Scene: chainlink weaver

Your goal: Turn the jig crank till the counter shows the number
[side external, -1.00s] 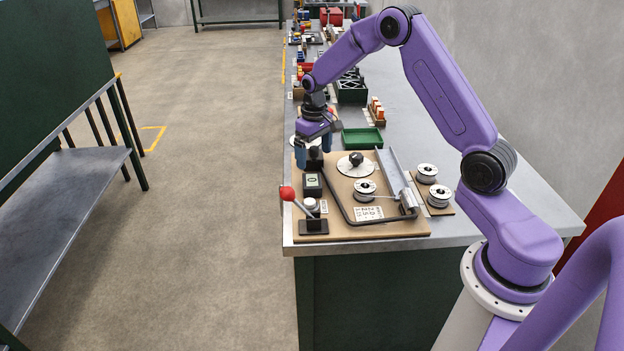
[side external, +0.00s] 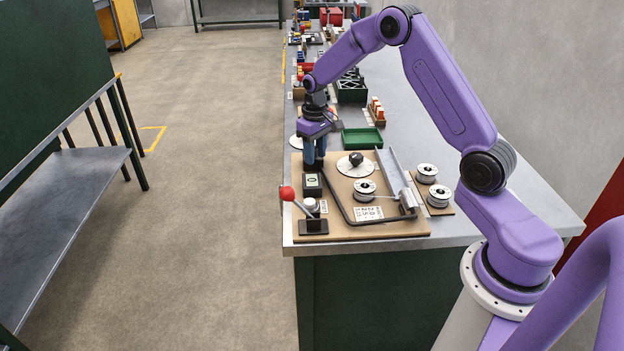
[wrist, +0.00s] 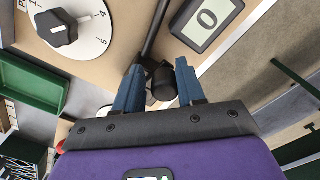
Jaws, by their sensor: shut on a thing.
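The jig is a tan board (side external: 390,229) with a bent black rod (side external: 349,212) along it. The counter (side external: 312,182) is a small dark box. In the wrist view its screen (wrist: 208,18) reads 0. My gripper (side external: 314,163) is upright at the far left of the board. In the wrist view, my gripper's blue fingers (wrist: 160,80) are on either side of a black crank grip (wrist: 163,86), shut on it. The fingers partly hide the crank, and its arm is hard to make out.
A white dial (side external: 343,166) with a black knob stands right of my gripper. A red-balled lever (side external: 287,193) is at the board's front left. Wire spools (side external: 438,195), a metal channel (side external: 394,173) and a green tray (side external: 362,141) are to the right and behind.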

